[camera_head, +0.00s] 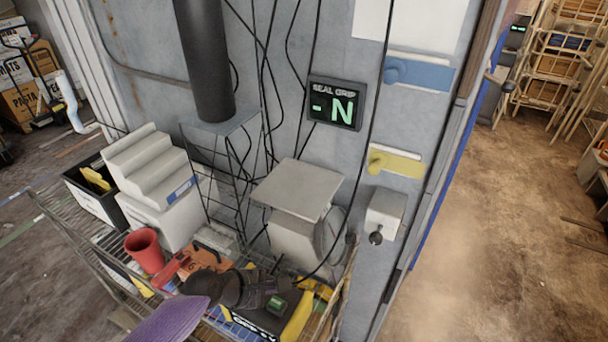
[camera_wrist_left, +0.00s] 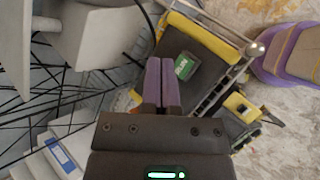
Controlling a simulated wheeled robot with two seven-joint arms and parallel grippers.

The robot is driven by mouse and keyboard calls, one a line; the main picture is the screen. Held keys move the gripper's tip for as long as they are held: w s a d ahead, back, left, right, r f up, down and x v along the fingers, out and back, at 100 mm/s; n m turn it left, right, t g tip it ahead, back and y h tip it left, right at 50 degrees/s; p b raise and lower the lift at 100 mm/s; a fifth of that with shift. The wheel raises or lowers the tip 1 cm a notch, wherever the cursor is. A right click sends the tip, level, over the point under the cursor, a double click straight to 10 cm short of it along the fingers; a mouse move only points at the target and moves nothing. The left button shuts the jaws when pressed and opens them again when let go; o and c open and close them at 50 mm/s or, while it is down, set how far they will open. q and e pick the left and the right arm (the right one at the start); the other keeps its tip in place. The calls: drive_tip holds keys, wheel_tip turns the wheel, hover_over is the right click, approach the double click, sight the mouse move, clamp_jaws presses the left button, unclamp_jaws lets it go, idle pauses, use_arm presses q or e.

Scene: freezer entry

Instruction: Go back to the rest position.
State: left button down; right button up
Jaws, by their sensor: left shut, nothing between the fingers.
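My left gripper (camera_wrist_left: 161,83) shows two purple fingers pressed together in the left wrist view, with nothing between them. In the head view its dark body (camera_head: 238,289) is above the wire shelf's front part, at the end of my purple arm link. The fingertips are hard to make out there. A dark box with yellow edges (camera_wrist_left: 207,55) and a green label lies beyond the fingers in the wrist view. I cannot tell whether the fingers touch anything. My right gripper is in neither view.
The wire shelf (camera_head: 101,264) holds a red cup (camera_head: 145,250), a white stepped block (camera_head: 150,170) and a black bin (camera_head: 97,208). A grey scale-like box (camera_head: 298,190) stands near the wall. A dark pipe (camera_head: 205,60) and cables hang behind. Open floor (camera_head: 480,230) is at right.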

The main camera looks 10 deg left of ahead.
use_arm(q)
drive_tip(key=s+d+m+g, duration=0.2)
drive_tip(key=s+d+m, duration=0.2)
drive_tip(key=s+m, duration=0.3)
drive_tip(key=s+a+r+m+y, duration=0.3)
drive_tip(key=s+m, duration=0.3)
drive_tip(key=s, duration=0.1)
drive_tip(key=s+a+r+m+y, duration=0.3)
drive_tip(key=s+a+m, duration=0.1)
drive_tip(key=s+m, duration=0.2)
wheel_tip(320, 180, down, 34)
drive_tip(key=s+g+b, duration=0.2)
drive_tip(key=s+b, duration=0.1)
drive_tip(key=b, duration=1.3)
drive_tip(key=s+a+f+b, duration=0.1)
drive_tip(key=s+f+b, duration=0.6)
drive_tip(key=f, duration=0.5)
drive_tip(key=s+a+f+g+b, duration=0.1)
drive_tip(key=s+f+b, duration=0.5)
drive_tip(key=f, duration=0.7)
drive_tip(key=shift+s+a+m+g+y+b, duration=0.3)
drive_tip(key=shift+s+a+m+b, duration=0.1)
drive_tip(key=shift+a+b, duration=0.25)
drive_tip(key=shift+a, duration=0.1)
